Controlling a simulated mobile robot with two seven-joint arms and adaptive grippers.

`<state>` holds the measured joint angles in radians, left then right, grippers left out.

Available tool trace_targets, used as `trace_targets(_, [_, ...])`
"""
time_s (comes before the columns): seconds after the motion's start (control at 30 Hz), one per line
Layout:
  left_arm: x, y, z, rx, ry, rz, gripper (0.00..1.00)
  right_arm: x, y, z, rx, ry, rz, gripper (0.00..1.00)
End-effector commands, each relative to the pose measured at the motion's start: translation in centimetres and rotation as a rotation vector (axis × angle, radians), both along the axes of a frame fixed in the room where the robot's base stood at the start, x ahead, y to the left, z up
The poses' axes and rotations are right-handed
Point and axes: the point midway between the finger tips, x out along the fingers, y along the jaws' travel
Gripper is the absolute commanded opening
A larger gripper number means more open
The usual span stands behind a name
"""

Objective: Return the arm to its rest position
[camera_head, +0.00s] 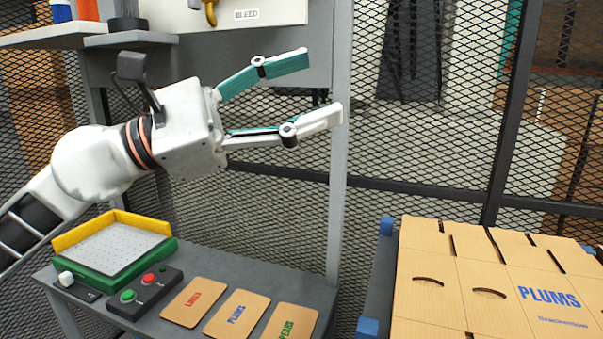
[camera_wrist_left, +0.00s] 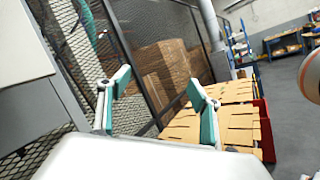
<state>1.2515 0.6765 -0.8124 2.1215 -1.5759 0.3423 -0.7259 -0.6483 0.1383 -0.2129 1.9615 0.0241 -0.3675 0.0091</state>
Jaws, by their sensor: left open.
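My left gripper (camera_head: 318,90) is raised above the small grey table, its fingers spread wide apart with nothing between them. Its white wrist and arm come in from the left. In the left wrist view the two green-padded fingers (camera_wrist_left: 160,100) also stand apart, with mesh fencing and cardboard beyond. My right gripper is in neither view.
The grey table (camera_head: 255,275) holds a green and yellow tray (camera_head: 163,248), a button box (camera_head: 143,293) and several labelled cards (camera_head: 236,312). A stack of flat cardboard blanks marked PLUMS (camera_head: 430,262) lies at right. A grey post (camera_head: 338,190) and mesh fence stand behind.

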Motion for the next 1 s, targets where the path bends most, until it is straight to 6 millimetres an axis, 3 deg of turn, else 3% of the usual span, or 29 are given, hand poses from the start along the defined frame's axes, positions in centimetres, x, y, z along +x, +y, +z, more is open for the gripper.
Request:
trace_targets(0.17, [-0.3, 1.9, -0.3, -0.329, 0.273, -0.134, 0.64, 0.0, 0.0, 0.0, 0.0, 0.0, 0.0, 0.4])
trace_targets(0.33, [2.0, 6.2, -1.6, -0.658, 0.537, -0.192, 0.64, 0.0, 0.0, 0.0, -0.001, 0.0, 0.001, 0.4])
trace_targets(0.47, [4.8, 10.6, -4.5, -0.918, 0.739, -0.192, 0.64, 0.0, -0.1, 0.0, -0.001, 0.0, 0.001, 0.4])
trace_targets(0.57, [7.0, 14.2, -8.1, -1.121, 0.891, -0.164, 0.64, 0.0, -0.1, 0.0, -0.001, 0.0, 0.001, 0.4])
trace_targets(0.73, [9.8, 20.5, -17.0, -1.464, 1.133, -0.061, 0.64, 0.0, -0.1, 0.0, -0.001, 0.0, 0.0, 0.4])
trace_targets(0.87, [10.2, 24.7, -25.0, -1.702, 1.284, 0.057, 0.64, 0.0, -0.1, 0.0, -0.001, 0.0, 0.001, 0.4])
trace_targets(1.0, [8.8, 28.5, -33.8, -1.934, 1.415, 0.215, 0.64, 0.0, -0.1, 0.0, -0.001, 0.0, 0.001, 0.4])
